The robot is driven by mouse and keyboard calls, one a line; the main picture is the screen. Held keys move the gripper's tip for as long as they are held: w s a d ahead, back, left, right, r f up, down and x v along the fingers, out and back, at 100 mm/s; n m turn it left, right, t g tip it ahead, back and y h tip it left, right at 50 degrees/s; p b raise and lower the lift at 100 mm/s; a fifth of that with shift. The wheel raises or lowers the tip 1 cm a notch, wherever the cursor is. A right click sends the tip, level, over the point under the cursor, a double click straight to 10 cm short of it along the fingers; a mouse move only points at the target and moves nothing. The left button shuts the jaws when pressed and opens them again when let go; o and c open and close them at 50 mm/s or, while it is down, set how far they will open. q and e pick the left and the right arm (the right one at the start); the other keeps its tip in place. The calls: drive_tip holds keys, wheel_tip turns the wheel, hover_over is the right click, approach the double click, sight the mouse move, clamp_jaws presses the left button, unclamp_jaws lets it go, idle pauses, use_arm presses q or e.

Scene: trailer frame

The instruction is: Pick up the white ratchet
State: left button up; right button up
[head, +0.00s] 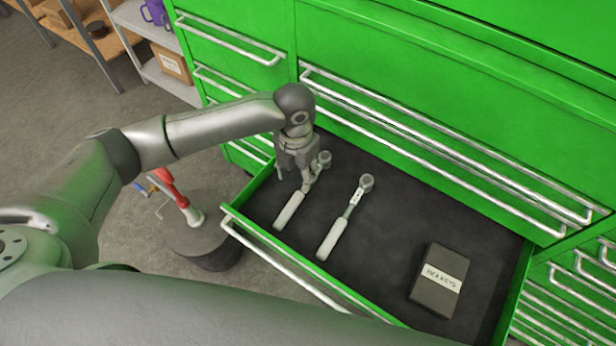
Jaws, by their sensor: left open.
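Two ratchets with white handles lie in the open drawer of a green tool cabinet. The left ratchet (290,210) lies directly below my left gripper, with its round head at the upper right. The other ratchet (334,236) lies to its right, parallel to it, with nothing over it. My left gripper (294,184) points down over the drawer, near the neck of the left ratchet. Its fingers are open. It partly hides that ratchet's neck, and I cannot tell whether it touches it. My right gripper is not in view.
A dark labelled box (437,280) lies at the right of the drawer (390,215). The drawer's front handle (283,266) faces me. A dark round stool (207,238) with a red-handled tool (172,187) stands left of the drawer. Grey shelves (165,78) stand at the upper left.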

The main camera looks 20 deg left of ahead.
sight(299, 193)
use_arm(q)
drive_tip(key=f, duration=0.3)
drive_tip(key=shift+s, duration=0.35)
drive_tip(key=shift+d+f, duration=0.1)
drive_tip(key=shift+f, duration=0.2)
wheel_tip(299, 193, down, 4)
drive_tip(key=shift+s+d+r+p, duration=0.1)
drive_tip(key=shift+d+r+p, duration=0.05)
drive_tip(key=shift+p, duration=0.35)
drive_tip(key=shift+f, duration=0.55)
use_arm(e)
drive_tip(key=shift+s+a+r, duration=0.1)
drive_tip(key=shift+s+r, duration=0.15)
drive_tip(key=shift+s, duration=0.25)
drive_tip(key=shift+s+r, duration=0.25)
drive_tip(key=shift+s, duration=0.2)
use_arm(q)
drive_tip(key=c, duration=0.4)
clamp_jaws()
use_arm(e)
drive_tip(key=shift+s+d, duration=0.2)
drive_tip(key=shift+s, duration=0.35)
